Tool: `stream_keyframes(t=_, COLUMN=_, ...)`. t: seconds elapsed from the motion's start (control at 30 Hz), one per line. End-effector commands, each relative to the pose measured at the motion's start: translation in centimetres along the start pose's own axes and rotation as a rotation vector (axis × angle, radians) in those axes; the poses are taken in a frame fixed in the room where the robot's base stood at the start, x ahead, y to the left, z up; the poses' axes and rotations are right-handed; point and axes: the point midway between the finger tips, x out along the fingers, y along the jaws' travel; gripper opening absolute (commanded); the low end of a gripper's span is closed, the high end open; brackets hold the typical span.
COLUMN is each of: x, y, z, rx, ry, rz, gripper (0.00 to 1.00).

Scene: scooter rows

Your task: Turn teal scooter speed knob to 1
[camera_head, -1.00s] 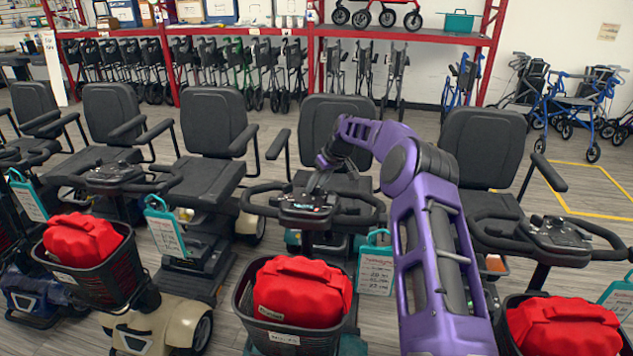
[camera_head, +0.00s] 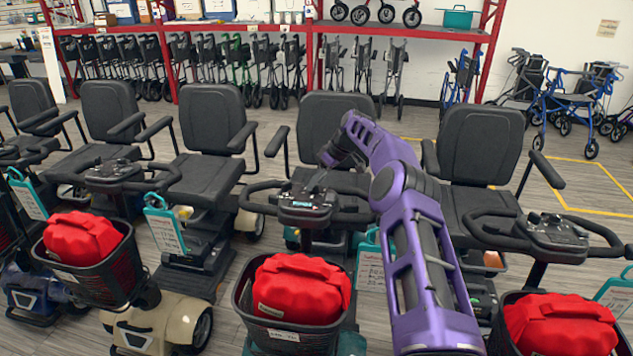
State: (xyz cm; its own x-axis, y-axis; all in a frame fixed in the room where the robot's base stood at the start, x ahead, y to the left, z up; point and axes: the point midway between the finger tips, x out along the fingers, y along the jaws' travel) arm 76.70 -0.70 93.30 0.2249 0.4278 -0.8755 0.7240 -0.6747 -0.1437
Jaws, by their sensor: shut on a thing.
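The teal scooter stands in the middle, its handlebar console (camera_head: 306,204) facing up behind a black front basket (camera_head: 285,335). A little teal bodywork shows below and beside the basket. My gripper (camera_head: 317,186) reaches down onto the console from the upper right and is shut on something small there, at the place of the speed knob. The knob itself and its pointer are too small and too covered to read. My purple arm covers part of the scooter's seat (camera_head: 318,115) and right side.
A red bag (camera_head: 300,288) fills the basket. A beige scooter (camera_head: 165,330) stands to the left and another scooter console (camera_head: 558,232) to the right. A price tag (camera_head: 372,262) hangs beside my arm. Red shelving (camera_head: 400,32) with walkers stands behind.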

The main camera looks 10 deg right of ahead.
Motion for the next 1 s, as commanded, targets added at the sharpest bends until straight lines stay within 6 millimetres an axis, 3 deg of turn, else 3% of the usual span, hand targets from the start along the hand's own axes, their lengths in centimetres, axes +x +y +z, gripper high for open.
stream_keyframes(t=0.13, x=0.0, y=0.0, z=0.0, rx=0.000, ry=-0.001, rz=0.001, gripper=0.00)
stream_keyframes(t=0.17, x=0.0, y=0.0, z=0.0, rx=0.000, ry=-0.001, rz=0.001, gripper=0.44)
stream_keyframes(t=0.3, x=0.0, y=0.0, z=0.0, rx=0.000, ry=-0.001, rz=0.001, gripper=0.69)
stream_keyframes(t=0.67, x=-0.4, y=0.0, z=0.0, rx=0.001, ry=0.000, rz=0.001, gripper=0.70)
stream_keyframes(t=0.83, x=-2.7, y=0.1, z=0.0, rx=0.000, ry=0.000, rz=0.003, gripper=0.70)
stream_keyframes(t=1.0, x=-6.8, y=0.1, z=0.0, rx=0.000, ry=0.000, rz=0.004, gripper=0.70)
